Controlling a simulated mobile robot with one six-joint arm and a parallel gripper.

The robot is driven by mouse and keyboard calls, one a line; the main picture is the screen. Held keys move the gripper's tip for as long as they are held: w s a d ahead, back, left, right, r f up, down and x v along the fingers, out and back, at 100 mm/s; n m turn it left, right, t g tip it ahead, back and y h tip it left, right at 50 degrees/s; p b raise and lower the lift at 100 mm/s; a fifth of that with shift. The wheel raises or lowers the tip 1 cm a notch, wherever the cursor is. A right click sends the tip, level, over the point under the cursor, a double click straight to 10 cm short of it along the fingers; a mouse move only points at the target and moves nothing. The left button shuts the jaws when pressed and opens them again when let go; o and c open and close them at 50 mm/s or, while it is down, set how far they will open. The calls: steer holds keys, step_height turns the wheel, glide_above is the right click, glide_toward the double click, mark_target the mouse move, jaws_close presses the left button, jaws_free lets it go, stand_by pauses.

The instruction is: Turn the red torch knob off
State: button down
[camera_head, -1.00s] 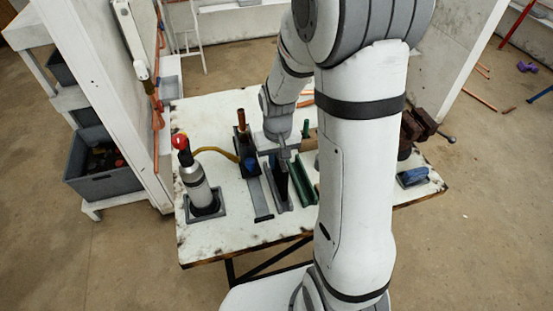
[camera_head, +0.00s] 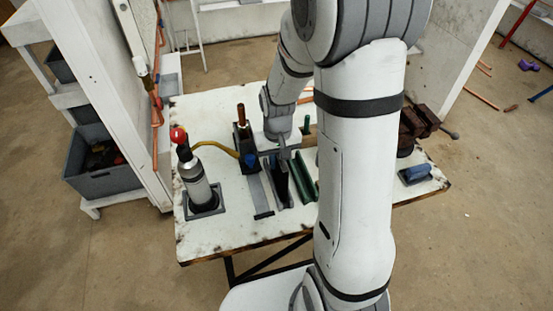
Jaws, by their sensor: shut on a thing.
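The red torch knob (camera_head: 178,135) sits on top of a grey and black torch cylinder (camera_head: 196,182), which stands upright in a dark square holder at the left of the workbench. A yellow hose (camera_head: 217,149) runs from the torch top to the right. My gripper (camera_head: 283,150) is well to the right of the knob, apart from it, over the middle of the bench. It is shut on a dark piece (camera_head: 280,178) at a narrow grey holder. The fingertips are small and partly hidden, so the exact grip is unclear.
The white workbench (camera_head: 228,221) has a dark block with a copper-coloured upright (camera_head: 241,115), a green channel (camera_head: 304,178), a brown vise (camera_head: 418,125) and a blue item (camera_head: 416,173). The bench front left is clear.

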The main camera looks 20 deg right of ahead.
steer(key=shift+f+b, duration=0.65)
steer(key=shift+f, duration=0.35)
steer(key=c, duration=1.3)
jaws_free()
steer(key=shift+r+p, duration=2.6)
steer(key=shift+r, duration=1)
steer(key=shift+f, duration=0.1)
